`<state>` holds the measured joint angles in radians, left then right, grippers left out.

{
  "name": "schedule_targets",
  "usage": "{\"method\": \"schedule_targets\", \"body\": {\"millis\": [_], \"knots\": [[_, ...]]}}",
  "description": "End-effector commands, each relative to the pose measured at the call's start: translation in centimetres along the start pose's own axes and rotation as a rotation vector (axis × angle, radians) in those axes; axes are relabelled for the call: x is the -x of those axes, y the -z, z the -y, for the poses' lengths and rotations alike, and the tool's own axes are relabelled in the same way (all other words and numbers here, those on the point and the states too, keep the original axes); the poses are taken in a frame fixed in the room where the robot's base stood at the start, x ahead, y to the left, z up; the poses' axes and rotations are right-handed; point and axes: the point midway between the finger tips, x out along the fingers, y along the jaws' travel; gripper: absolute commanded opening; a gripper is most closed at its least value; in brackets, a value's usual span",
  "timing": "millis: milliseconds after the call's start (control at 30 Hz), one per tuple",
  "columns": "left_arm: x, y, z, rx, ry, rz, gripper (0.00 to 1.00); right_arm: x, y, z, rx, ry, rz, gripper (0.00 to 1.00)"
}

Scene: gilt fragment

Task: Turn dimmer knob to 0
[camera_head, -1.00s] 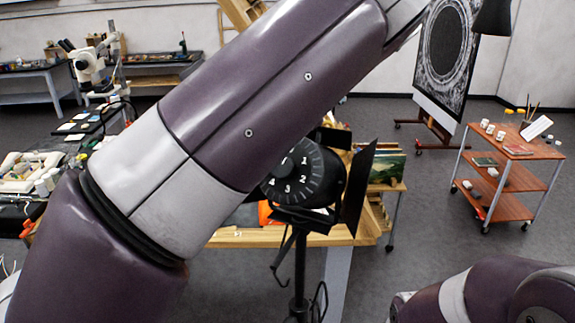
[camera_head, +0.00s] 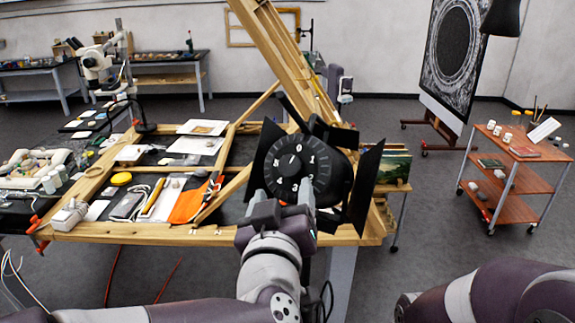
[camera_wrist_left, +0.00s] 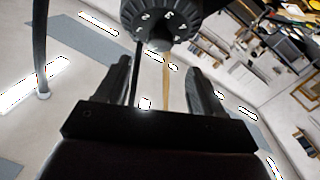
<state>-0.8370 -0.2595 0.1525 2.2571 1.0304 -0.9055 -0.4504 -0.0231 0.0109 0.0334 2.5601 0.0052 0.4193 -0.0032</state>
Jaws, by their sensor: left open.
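The dimmer knob (camera_head: 298,168) is a black round dial with white numbers on the back of a black stage lamp. In the head view its 0 stands near the top, with 1 and 3 further round clockwise and a pale mark near the hub. My left gripper (camera_head: 291,200) is in front of the dial's lower part and hides some of it. In the left wrist view the knob (camera_wrist_left: 162,20) shows at the top, beyond the fingertips. The left gripper (camera_wrist_left: 158,88) is open, with nothing seen between its fingers. My right gripper is out of view.
Black barn-door flaps (camera_head: 365,185) flank the lamp. Behind it is a wooden workbench (camera_head: 150,233) with papers, tools and an orange cloth (camera_head: 188,204). A red-brown trolley (camera_head: 515,178) stands at the right, with open floor before it.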

Motion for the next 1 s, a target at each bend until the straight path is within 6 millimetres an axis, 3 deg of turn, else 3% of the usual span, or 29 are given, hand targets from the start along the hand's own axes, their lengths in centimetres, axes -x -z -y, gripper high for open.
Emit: {"method": "schedule_targets", "body": {"millis": [100,300,467,733,900,1000], "knots": [[-3.3,0.4,0.0,-0.002,0.007,0.002,0.68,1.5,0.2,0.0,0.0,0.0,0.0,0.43],[-7.0,0.3,0.0,0.001,0.004,0.002,0.68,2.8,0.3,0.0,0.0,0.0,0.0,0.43],[-8.2,0.1,0.0,0.003,0.003,0.001,0.68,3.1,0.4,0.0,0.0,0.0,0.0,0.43],[-8.4,0.0,0.0,0.004,0.001,0.0,0.68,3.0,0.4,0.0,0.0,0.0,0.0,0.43],[-8.4,0.0,0.1,0.004,0.002,0.0,0.13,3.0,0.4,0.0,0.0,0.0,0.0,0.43],[-8.4,0.1,0.0,0.006,0.003,0.0,0.13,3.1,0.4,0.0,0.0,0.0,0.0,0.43]]}}
